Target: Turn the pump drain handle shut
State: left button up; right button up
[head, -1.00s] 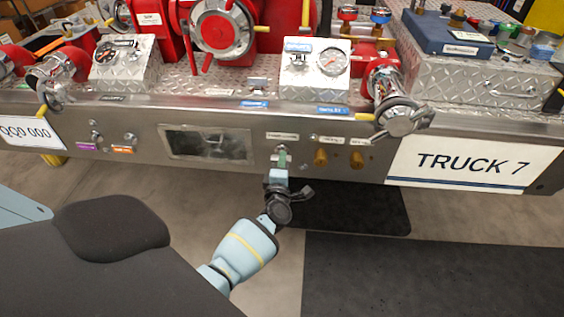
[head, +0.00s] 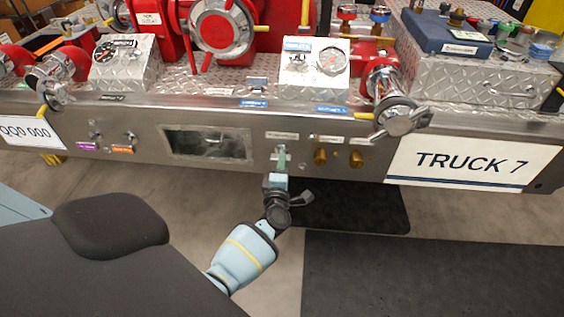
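The pump drain handle (head: 282,155) is a small greenish lever on the front metal panel, under a white label. My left gripper (head: 278,178) is directly below it, reaching up from the lower left. Its tip is at or very near the handle's lower end; I cannot tell whether they touch. The fingers are too small and foreshortened to show whether they are open or shut. My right gripper is out of view.
Two brass knobs (head: 338,157) sit just right of the handle. A dark window (head: 207,144) is to its left. The bumper (head: 150,115) carries red valves, gauge boxes and a chrome capped outlet (head: 398,118) above. The floor below the panel is open, with dark mats (head: 430,280).

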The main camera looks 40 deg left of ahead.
pick_arm(q)
jog(key=v, duration=0.6)
jog(key=shift+p, duration=0.45)
jog(key=shift+s, duration=0.1)
